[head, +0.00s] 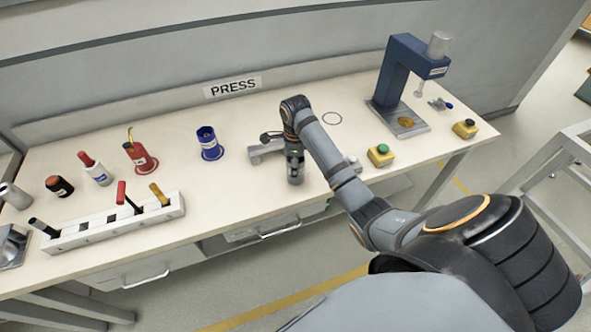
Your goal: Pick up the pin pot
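Two pots stand on the bench: a blue pot (207,139) on a blue ring and a red pot (136,152) on a red ring, with a brass-coloured hooked piece rising from it. Their labels are too small to read, so I cannot tell which is the pin pot. My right arm reaches in from the right, and its gripper (295,172) points down over the front middle of the bench, to the right of the blue pot and apart from it. Its fingers are too small and dark to tell whether they are open or hold anything. My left gripper is out of view.
A white rack (112,226) with several handled tools stands front left. A grey fixture (262,152) lies partly behind my gripper. An empty ring mark (332,118) lies behind my arm. A blue press (402,75) and two yellow button boxes (381,155) stand on the right.

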